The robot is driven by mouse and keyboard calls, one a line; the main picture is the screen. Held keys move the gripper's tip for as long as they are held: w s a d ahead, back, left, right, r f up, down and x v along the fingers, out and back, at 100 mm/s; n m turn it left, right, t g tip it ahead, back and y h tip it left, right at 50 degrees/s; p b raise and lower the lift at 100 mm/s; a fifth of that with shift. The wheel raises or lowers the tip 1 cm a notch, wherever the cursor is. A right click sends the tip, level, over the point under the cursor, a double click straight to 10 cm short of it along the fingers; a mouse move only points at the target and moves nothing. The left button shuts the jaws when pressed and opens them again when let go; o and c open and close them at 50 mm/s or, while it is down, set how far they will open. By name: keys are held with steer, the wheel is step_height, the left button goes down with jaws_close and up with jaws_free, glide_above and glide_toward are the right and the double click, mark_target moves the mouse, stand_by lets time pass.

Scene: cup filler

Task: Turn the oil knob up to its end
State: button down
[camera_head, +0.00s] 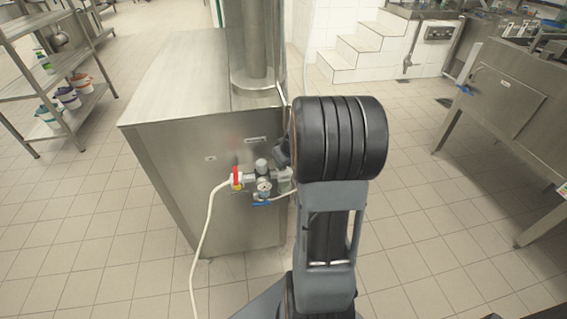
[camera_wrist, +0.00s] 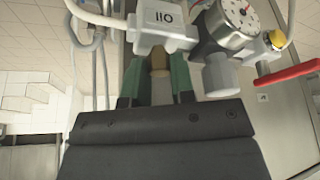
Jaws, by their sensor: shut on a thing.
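The oil unit (camera_wrist: 155,22) is a light grey block in the wrist view, with the label OIL upside down. Below the label, a small brownish oil knob (camera_wrist: 160,63) sits between the green fingers of my gripper (camera_wrist: 158,78). My gripper is shut on it, one finger on each side. The fingers hide part of the knob, so its turn angle cannot be read. In the head view my arm's black wrist covers the knob and most of the gripper.
A round gauge (camera_wrist: 236,20), a grey cap (camera_wrist: 220,76) and a red lever (camera_wrist: 290,75) are close on the right. In the head view, the steel cabinet (camera_head: 180,150) carries the fittings, and a white hose (camera_head: 207,225) hangs down. A shelf rack (camera_head: 60,75) stands far left.

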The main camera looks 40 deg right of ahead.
steer(key=m+p, duration=0.1)
steer(key=m+h+p, duration=0.1)
steer(key=m+p, duration=0.1)
steer(key=shift+a+r+m, duration=0.1)
steer(key=shift+r+m, duration=0.2)
steer(key=shift+w+f+m+h+p, duration=0.1)
steer(key=shift+f+m+h+p, duration=0.05)
steer(key=shift+m+h+p, duration=0.65)
steer(key=m+b, duration=0.1)
steer(key=m+g+b, duration=0.1)
steer(key=m, duration=0.1)
steer(key=shift+f, duration=0.35)
steer(key=m+h+b, duration=0.1)
steer(key=b, duration=0.1)
steer(key=shift+r+m+b, duration=0.1)
steer(key=shift+m+b, duration=0.2)
steer(key=shift+b, duration=0.05)
steer(key=shift+r+g, duration=0.1)
steer(key=shift+g, duration=0.2)
steer(key=c, duration=1)
jaws_free()
steer(key=shift+o, duration=0.2)
steer(key=shift+r, duration=0.1)
steer(key=p+v, duration=0.2)
steer(key=v, duration=1.1)
steer(key=shift+a+r, duration=0.15)
steer(key=shift+r, duration=0.15)
